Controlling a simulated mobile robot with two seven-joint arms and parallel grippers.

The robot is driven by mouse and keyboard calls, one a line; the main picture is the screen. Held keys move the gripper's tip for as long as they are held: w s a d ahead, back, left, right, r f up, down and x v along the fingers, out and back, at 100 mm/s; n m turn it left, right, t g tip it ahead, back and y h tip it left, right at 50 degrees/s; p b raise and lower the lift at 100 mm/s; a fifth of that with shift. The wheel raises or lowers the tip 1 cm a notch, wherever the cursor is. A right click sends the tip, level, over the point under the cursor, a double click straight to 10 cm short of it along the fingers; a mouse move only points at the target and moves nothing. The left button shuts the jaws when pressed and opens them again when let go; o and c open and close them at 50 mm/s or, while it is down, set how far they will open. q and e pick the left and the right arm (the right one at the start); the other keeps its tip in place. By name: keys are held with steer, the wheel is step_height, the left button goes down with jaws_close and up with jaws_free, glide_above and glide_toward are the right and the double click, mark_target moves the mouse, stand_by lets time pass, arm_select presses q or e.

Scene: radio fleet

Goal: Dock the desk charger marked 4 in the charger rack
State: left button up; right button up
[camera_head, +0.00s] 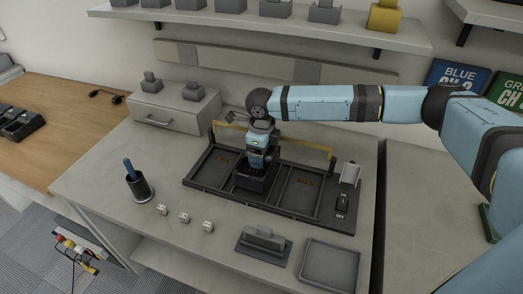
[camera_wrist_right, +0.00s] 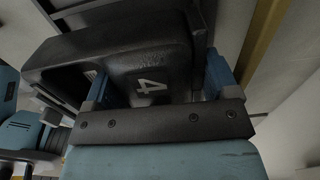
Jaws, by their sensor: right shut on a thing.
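The black desk charger (camera_wrist_right: 110,50) fills the right wrist view, and a white 4 shows on its face. My right gripper (camera_wrist_right: 158,80) is shut on it, with one blue finger on each side. In the head view my right arm reaches in from the right, and the charger (camera_head: 251,181) is under the gripper (camera_head: 258,160), at a middle bay of the dark charger rack (camera_head: 325,213). I cannot tell whether it rests on the bay floor. The bays to its left and right look empty, with small brass-coloured contacts. My left gripper is not in view.
A pen cup (camera_head: 138,187) and three small pale cubes (camera_head: 184,217) are left of the rack. A grey block on a stand (camera_head: 263,245) and an empty tray (camera_head: 330,268) lie in front. A drawer box (camera_head: 173,112) stands behind left. A shelf (camera_head: 270,27) hangs above.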

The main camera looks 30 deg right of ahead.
steer(key=shift+f+b, duration=0.3)
steer(key=shift+f, duration=0.25)
steer(key=shift+f+b, duration=0.75)
steer(key=shift+f, duration=0.75)
steer(key=o, duration=1)
steer(key=shift+r, duration=0.15)
